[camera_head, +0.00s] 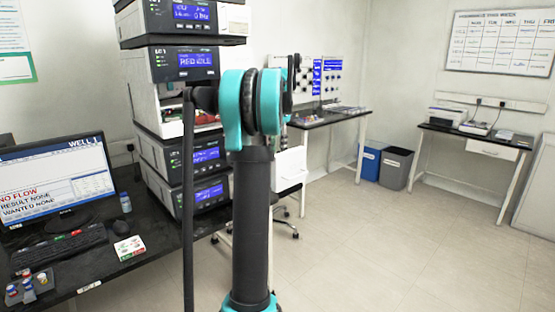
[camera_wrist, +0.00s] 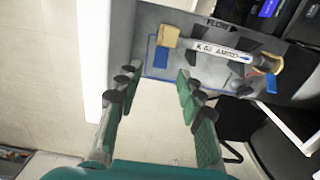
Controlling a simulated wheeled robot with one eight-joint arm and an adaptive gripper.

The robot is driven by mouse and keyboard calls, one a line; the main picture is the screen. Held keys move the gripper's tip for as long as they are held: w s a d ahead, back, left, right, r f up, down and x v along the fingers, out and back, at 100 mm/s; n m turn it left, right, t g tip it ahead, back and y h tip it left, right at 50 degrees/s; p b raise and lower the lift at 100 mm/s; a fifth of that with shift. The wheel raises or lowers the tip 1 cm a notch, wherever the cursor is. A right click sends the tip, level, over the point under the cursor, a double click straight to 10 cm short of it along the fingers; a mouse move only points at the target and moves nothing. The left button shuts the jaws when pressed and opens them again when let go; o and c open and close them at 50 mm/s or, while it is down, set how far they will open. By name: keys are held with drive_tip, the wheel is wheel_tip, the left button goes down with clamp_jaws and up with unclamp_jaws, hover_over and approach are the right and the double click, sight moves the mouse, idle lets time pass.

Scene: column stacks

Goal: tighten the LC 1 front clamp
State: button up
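The LC 1 stack (camera_head: 183,62) stands on the dark bench in the head view, with blue displays and an open section in its middle. In the wrist view, a white labelled column (camera_wrist: 212,48) lies across a grey panel marked FLOW with arrows. A tan block (camera_wrist: 168,37) sits at the column's left end and a tan curved piece (camera_wrist: 277,66) at its right end. I cannot tell which of them is the front clamp. My gripper (camera_wrist: 157,78) is open and empty, its green-padded fingers below the column and apart from it. My arm hides the gripper in the head view.
A monitor (camera_head: 58,182) reads NO FLOW, with a keyboard (camera_head: 62,246), mouse, small bottle and coloured-capped vials on the bench. Farther back are a second bench, two bins (camera_head: 395,168) and a printer table (camera_head: 470,140). Open floor lies to the right.

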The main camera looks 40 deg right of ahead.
wheel_tip(320, 180, up, 6)
drive_tip(key=shift+f, duration=0.1)
idle(0.6)
